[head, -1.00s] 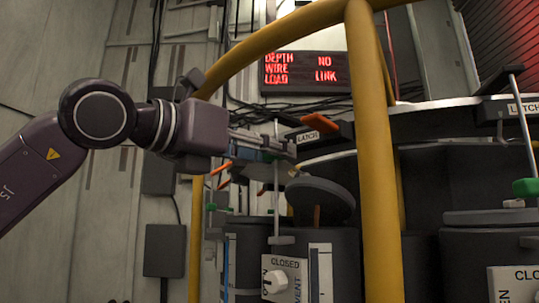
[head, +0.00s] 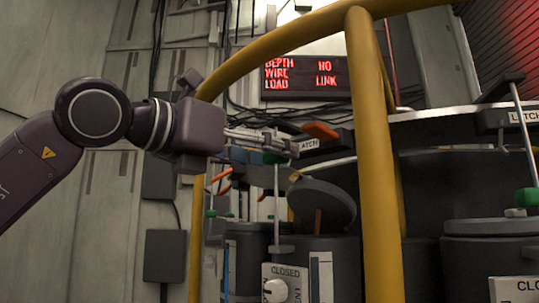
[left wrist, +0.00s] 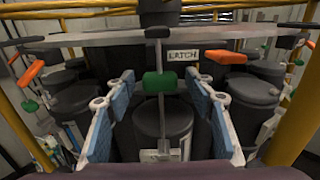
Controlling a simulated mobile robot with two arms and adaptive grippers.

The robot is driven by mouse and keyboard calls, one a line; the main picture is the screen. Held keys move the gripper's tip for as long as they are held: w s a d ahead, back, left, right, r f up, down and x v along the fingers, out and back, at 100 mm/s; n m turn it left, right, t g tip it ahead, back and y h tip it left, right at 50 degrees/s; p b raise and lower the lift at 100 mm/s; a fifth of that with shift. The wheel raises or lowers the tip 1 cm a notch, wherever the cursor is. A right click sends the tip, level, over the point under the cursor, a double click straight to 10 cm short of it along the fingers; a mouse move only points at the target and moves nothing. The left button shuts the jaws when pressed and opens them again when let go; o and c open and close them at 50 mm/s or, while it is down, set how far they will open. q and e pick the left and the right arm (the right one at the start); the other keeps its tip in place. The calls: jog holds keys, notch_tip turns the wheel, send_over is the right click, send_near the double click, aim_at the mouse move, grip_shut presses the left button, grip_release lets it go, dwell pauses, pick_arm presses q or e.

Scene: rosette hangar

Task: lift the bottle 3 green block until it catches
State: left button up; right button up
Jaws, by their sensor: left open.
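The green block (left wrist: 160,83) sits on a thin upright metal rod in the middle of the left wrist view, in front of a dark bottle (left wrist: 162,120). In the head view the block (head: 273,158) is partly hidden by my left gripper (head: 290,146). In the left wrist view my left gripper (left wrist: 161,100) is open, its blue-padded fingers on either side of the rod, apart from the block. A crossbar (left wrist: 120,38) and a LATCH label (left wrist: 183,55) are above the block. No bottle number is readable. My right gripper is not in view.
A yellow rail (head: 372,150) stands close to the right of my left gripper. An orange lever (head: 320,131) is just beyond the fingertips. A tilted dark lid (head: 322,203) is below. Another green block (head: 526,197) is at the right. The red-lettered sign (head: 305,75) is behind.

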pick_arm(q)
jog(key=b+v, duration=0.2)
jog(key=v, duration=0.6)
jog(key=shift+s+a+b, duration=0.15)
jog(key=shift+s+b, duration=0.05)
jog(key=shift+b, duration=0.2)
dwell(0.6)
